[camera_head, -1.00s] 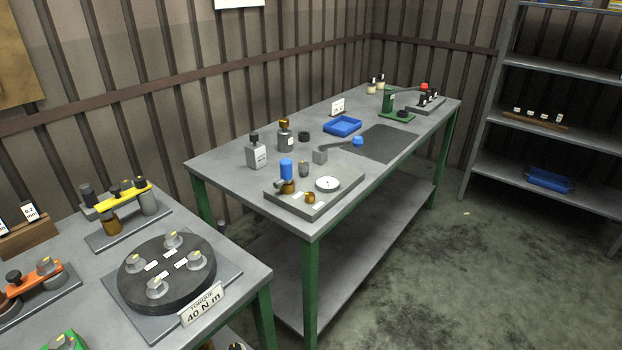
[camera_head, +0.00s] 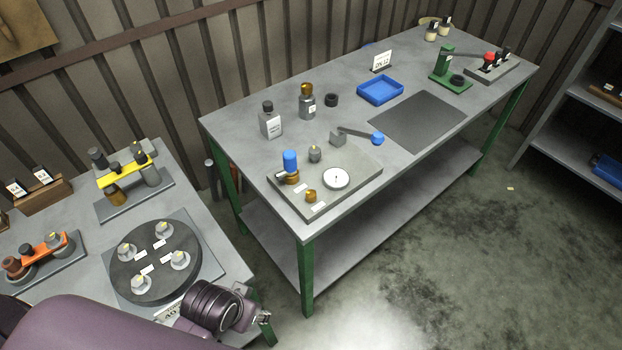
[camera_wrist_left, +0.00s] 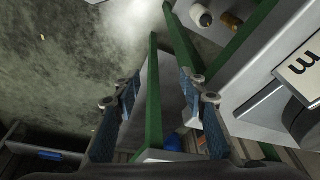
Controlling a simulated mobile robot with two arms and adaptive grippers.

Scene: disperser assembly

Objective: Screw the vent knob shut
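A grey base plate (camera_head: 345,178) lies at the front corner of the far workbench. It carries a blue-capped brass fitting (camera_head: 290,166), a small grey knob (camera_head: 315,153), a small brass knob (camera_head: 310,196) and a white round gauge (camera_head: 336,179). Which of these is the vent knob, and whether it is screwed down, I cannot tell. My left gripper (camera_head: 266,327) is low at the bottom of the head view, beside the near table's corner and well apart from the plate. In the left wrist view its fingers (camera_wrist_left: 158,86) are spread and empty. My right gripper is not visible.
The near table holds a dark round turntable (camera_head: 155,262) and a yellow-barred stand (camera_head: 125,180). Behind the plate stand a grey bottle (camera_head: 270,121), a brass-topped bottle (camera_head: 307,102) and a lever with a blue ball (camera_head: 377,139). A blue tray (camera_head: 380,90) is farther back. Floor at right is open.

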